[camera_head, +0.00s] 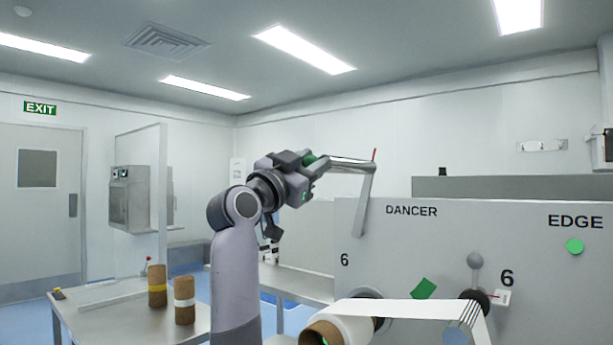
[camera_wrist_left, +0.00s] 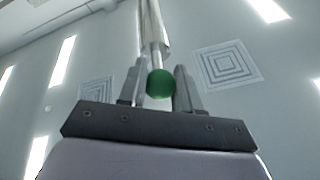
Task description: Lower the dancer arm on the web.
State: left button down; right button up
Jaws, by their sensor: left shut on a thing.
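A green knob (camera_head: 309,159) is at the bar's left end. My left gripper (camera_head: 308,163) is shut on the dancer arm's handle by this knob. In the left wrist view the green knob (camera_wrist_left: 160,83) sits between the two fingers. The web (camera_head: 405,309) is a white sheet running from a roll at the lower middle. My right gripper is not in view.
A steel table (camera_head: 110,315) with two brown cores (camera_head: 157,284) stands at the lower left. Open air surrounds my left arm above the tables.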

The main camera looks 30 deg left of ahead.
pick_arm(q)
jog(key=s+d+f+m+g+h+p, duration=0.1)
jog(key=d+f+m+g+h, duration=0.3)
jog(key=d+f+m+h, duration=0.3)
jog(key=shift+d+f+m+p, duration=0.35)
jog(key=shift+d+f+m, duration=2.2)
jog(key=shift+m, duration=2.35)
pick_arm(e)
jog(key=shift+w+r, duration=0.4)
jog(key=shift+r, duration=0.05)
pick_arm(q)
jog(key=shift+r, duration=0.1)
jog(key=c, duration=0.8)
grip_release()
jog(key=shift+s, duration=0.1)
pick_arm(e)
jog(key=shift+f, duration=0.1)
